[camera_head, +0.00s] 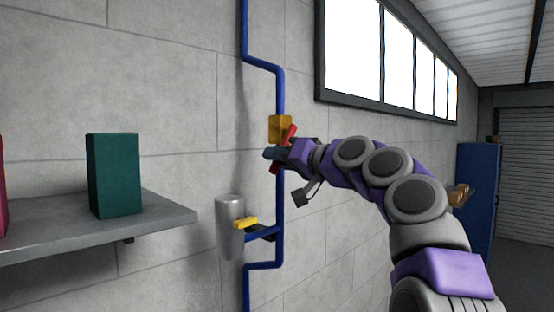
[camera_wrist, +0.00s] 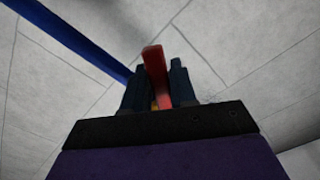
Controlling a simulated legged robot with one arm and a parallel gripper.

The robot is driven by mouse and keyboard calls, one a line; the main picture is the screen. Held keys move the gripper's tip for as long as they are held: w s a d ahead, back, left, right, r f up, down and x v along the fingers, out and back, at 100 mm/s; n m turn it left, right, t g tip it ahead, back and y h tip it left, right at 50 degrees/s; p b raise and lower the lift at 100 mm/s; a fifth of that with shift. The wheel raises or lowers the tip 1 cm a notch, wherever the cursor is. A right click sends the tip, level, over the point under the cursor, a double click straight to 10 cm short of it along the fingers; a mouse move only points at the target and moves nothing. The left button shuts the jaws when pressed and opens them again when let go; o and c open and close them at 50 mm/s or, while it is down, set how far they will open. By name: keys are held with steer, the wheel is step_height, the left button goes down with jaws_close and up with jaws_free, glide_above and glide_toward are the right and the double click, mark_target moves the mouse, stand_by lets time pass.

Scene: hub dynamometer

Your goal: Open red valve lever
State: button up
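The red valve lever (camera_head: 290,134) is on the blue pipe (camera_head: 281,215), just below a yellow-orange block (camera_head: 279,129). It stands tilted, its top leaning right, with a lower red part showing beneath my gripper. My gripper (camera_head: 272,154) is at the lever's middle, reaching in from the right. In the wrist view, the red lever (camera_wrist: 155,66) stands between the two dark fingers of my gripper (camera_wrist: 159,88). The fingers are close together on both sides of it and look shut on it. The lever's base is mostly hidden by the fingers.
A grey shelf (camera_head: 160,222) with a green box (camera_head: 114,175) juts from the wall at left. A grey cylinder (camera_head: 230,228) and a yellow handle (camera_head: 245,223) sit lower on the pipe. A blue cabinet (camera_head: 478,200) stands far right.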

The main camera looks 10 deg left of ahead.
jaws_close()
steer(key=shift+d+f, duration=0.1)
stand_by(0.3)
steer(key=shift+w+d+f+n+b, duration=0.15)
steer(key=shift+w+f+n+b, duration=0.15)
steer(key=shift+n, duration=0.4)
steer(key=shift+r, duration=0.1)
steer(key=shift+o, duration=1.9)
jaws_free()
steer(key=shift+s+r, duration=0.1)
